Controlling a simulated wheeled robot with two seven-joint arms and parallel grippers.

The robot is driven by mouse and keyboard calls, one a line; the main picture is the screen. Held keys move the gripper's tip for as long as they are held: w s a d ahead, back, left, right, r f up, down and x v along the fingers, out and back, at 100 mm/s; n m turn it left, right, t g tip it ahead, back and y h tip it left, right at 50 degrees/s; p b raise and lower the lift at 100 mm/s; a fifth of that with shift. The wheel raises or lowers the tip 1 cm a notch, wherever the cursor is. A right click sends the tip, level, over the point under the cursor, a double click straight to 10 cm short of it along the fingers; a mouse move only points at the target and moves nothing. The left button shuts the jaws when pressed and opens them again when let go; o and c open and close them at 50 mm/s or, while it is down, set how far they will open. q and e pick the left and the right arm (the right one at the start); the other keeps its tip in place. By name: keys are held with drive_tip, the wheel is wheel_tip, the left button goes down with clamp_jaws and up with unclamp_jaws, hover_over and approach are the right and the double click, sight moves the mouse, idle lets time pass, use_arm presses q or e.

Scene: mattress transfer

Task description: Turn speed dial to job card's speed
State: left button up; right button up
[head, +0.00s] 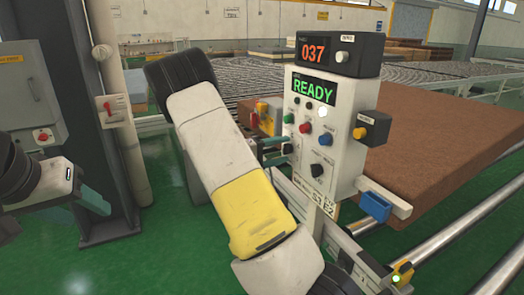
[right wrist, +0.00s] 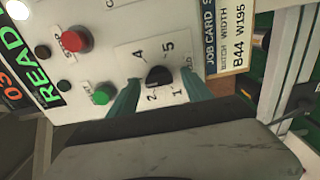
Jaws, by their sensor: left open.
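The control box (head: 330,130) stands right of centre in the head view, with a green READY screen. In the right wrist view the black speed dial (right wrist: 158,76) sits among the numbers 1, 2, 4 and 5; its exact pointing is unclear. My right gripper (right wrist: 163,80) is open, one teal finger on each side of the dial with small gaps. In the head view this gripper (head: 277,150) is at the box's left edge. The job card (right wrist: 228,45) shows "B44 W195"; its speed text is cut off. My left gripper (head: 93,200) is open and empty, far left.
A red button (right wrist: 76,40) and a green button (right wrist: 101,95) are near the dial. A large brown mattress (head: 440,130) lies behind the box on the conveyor. A grey post (head: 90,120) and a switch box (head: 25,95) stand at left.

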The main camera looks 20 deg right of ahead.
drive_tip(key=a, duration=0.7)
drive_tip(key=shift+s+a, duration=0.3)
drive_tip(key=shift+a, duration=0.1)
drive_tip(key=s+m+g+y, duration=0.2)
drive_tip(key=s+g+y, duration=0.1)
drive_tip(key=s+y, duration=0.95)
drive_tip(key=s+a+r+n+t+y, duration=0.1)
drive_tip(key=s+a+r+t+y, duration=0.6)
drive_tip(key=s+a+r, duration=0.3)
drive_tip(key=s+a, duration=0.2)
drive_tip(key=a, duration=0.1)
drive_tip(key=shift+s+a+n+t+y, duration=0.3)
drive_tip(key=shift+a+y, duration=0.05)
